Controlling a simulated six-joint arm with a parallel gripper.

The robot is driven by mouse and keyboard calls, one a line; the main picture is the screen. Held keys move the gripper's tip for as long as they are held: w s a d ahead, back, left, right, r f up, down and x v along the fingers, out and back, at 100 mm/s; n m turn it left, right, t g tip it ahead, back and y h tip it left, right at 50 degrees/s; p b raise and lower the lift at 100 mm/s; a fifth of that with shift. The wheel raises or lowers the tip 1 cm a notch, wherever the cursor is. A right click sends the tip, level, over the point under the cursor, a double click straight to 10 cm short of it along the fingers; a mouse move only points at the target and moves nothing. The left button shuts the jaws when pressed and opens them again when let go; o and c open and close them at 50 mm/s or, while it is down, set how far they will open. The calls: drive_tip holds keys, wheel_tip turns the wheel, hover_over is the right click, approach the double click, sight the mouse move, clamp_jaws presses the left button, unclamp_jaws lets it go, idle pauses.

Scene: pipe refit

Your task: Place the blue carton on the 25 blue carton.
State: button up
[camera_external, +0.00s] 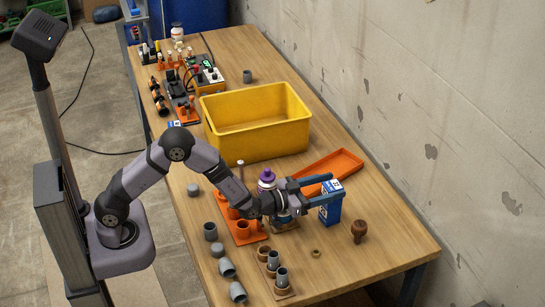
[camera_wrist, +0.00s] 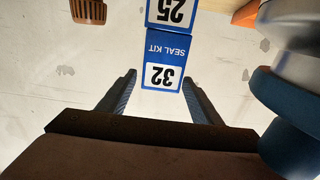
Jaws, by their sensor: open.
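Two blue cartons stand one on the other on the table. In the wrist view, which is upside down, the blue carton marked 32 and SEAL KIT (camera_wrist: 163,62) sits on the 25 blue carton (camera_wrist: 170,12). The stack also shows in the external view, with the upper carton (camera_external: 332,187) resting on the lower one (camera_external: 330,212). My gripper (camera_wrist: 160,76) is open, with its fingers level and one on each side of the upper carton near its top. Gaps show between carton and fingers in the wrist view. The fingers partly hide the stack in the external view (camera_external: 322,192).
A shallow orange tray (camera_external: 328,172) lies behind the stack, and a brown knob-like part (camera_external: 359,229) stands at its right. A yellow bin (camera_external: 255,145), a purple-capped bottle (camera_external: 267,180) and several grey pipe pieces are nearby. The table's right end is clear.

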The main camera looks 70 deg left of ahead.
drive_tip(key=shift+s, duration=1.25)
drive_tip(key=s+a+r+g+p, duration=0.3)
drive_tip(key=s+r+g+p, duration=0.3)
drive_tip(key=s+p, duration=0.3)
drive_tip(key=s+a+r+g+p, duration=0.3)
drive_tip(key=s+p, duration=0.7)
drive_tip(key=s, duration=0.7)
drive_tip(key=s+a+r+g+p, duration=0.3)
drive_tip(key=s+r+g+p, duration=0.5)
drive_tip(key=s, duration=0.5)
drive_tip(key=shift+s+r+g+p, duration=0.2)
drive_tip(key=shift+r+g+p, duration=0.25)
drive_tip(key=shift+p, duration=0.8)
